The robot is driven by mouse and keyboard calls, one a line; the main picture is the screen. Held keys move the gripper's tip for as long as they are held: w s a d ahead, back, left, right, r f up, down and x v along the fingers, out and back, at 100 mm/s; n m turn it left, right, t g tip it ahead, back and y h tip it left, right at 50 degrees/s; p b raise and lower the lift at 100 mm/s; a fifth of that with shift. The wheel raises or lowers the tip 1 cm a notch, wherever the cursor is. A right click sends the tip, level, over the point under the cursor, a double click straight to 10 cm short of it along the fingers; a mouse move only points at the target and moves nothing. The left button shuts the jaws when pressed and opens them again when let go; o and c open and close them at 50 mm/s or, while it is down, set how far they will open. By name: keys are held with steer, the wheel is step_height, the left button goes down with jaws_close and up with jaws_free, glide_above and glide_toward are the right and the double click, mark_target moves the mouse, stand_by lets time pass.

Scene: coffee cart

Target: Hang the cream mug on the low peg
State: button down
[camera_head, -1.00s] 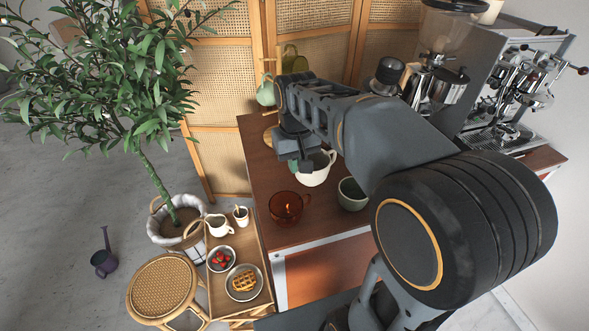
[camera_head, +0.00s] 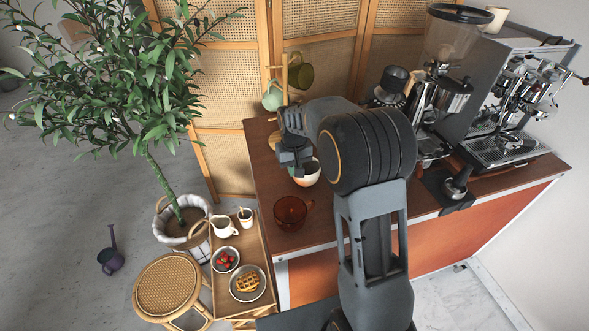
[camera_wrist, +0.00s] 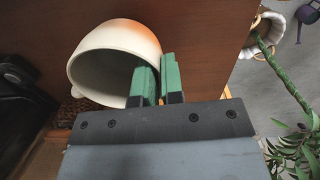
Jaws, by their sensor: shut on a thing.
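The cream mug (camera_head: 308,175) has an orange tint and is partly hidden behind my arm in the head view. In the wrist view the mug (camera_wrist: 118,50) shows its open mouth toward my gripper. My gripper (camera_wrist: 158,84) is shut on the mug's wall, one green-padded finger inside and one outside. In the head view my gripper (camera_head: 295,160) is over the counter. Whether the mug touches the counter is unclear. The wooden mug stand (camera_head: 284,72) is behind, with a pale green mug (camera_head: 272,97) and an olive mug (camera_head: 301,75) hanging. I cannot make out the low peg.
An amber glass cup (camera_head: 290,213) stands on the counter (camera_head: 266,180) in front of my gripper. A grinder and an espresso machine (camera_head: 510,110) stand to the right. A woven screen (camera_head: 225,110) is behind. A side tray with food (camera_head: 243,255) is at lower left.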

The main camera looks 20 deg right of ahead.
steer(key=shift+f, duration=0.4)
steer(key=shift+f, duration=0.15)
steer(key=shift+f, duration=0.1)
steer(key=c, duration=1.3)
jaws_free()
steer(key=shift+o, duration=0.2)
